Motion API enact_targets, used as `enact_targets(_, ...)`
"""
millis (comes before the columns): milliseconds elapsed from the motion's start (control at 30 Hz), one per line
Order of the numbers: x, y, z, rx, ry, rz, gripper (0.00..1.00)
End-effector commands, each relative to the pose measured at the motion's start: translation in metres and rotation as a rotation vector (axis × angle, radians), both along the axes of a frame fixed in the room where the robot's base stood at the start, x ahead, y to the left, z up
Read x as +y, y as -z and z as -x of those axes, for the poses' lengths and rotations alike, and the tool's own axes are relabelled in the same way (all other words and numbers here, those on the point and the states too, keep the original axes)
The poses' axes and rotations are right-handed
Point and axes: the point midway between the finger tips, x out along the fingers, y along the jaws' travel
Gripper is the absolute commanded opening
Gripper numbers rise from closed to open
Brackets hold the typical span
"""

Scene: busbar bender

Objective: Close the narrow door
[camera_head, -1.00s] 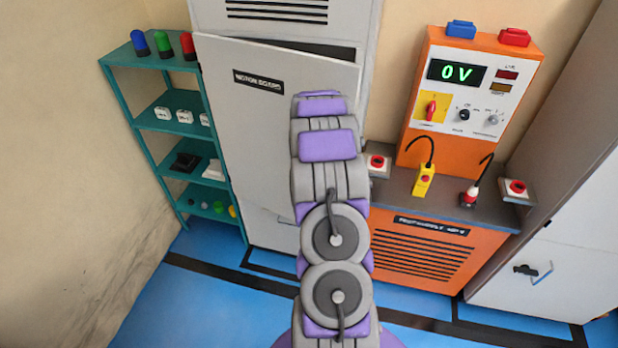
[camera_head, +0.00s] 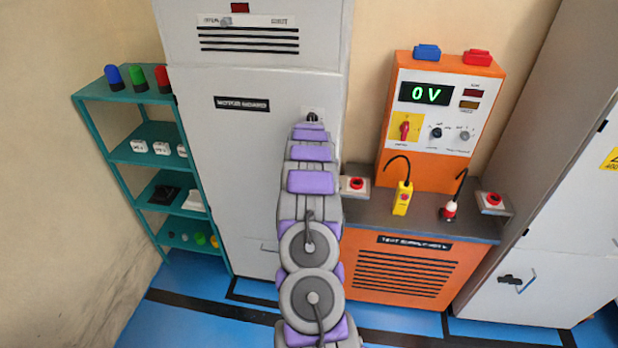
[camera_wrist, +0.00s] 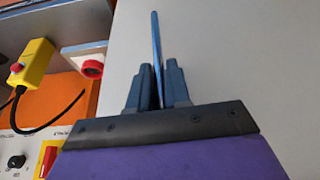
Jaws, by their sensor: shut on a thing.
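The narrow door (camera_head: 232,150) is the grey cabinet front with a black label, left of the orange unit. It looks flush with its frame, with no dark gap along its top; its right edge is partly hidden by my arm. In the wrist view the grey door surface (camera_wrist: 240,60) fills the right side. My gripper (camera_wrist: 158,66) is shut on a thin blue handle (camera_wrist: 155,25), which stands upright between the two fingers. In the head view my arm hides the gripper and handle; a small pale plate with a black part (camera_head: 312,114) shows just above it.
A teal shelf (camera_head: 118,160) with coloured lamps stands left of the cabinet. The orange test unit (camera_head: 400,270) with its control panel (camera_head: 436,120) and red-button boxes is close on the right. Another grey cabinet (camera_head: 545,240) stands far right. Blue floor lies in front.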

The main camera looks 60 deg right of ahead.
Motion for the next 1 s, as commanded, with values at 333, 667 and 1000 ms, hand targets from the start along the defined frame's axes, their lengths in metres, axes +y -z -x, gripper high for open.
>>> enact_targets(333, -0.012, -0.001, -0.004, -0.007, 0.000, 0.008, 0.00)
enact_targets(667, -0.018, -0.003, -0.005, -0.013, -0.001, 0.015, 0.22)
enact_targets(1000, -0.010, -0.001, -0.002, -0.005, 0.001, 0.006, 0.38)
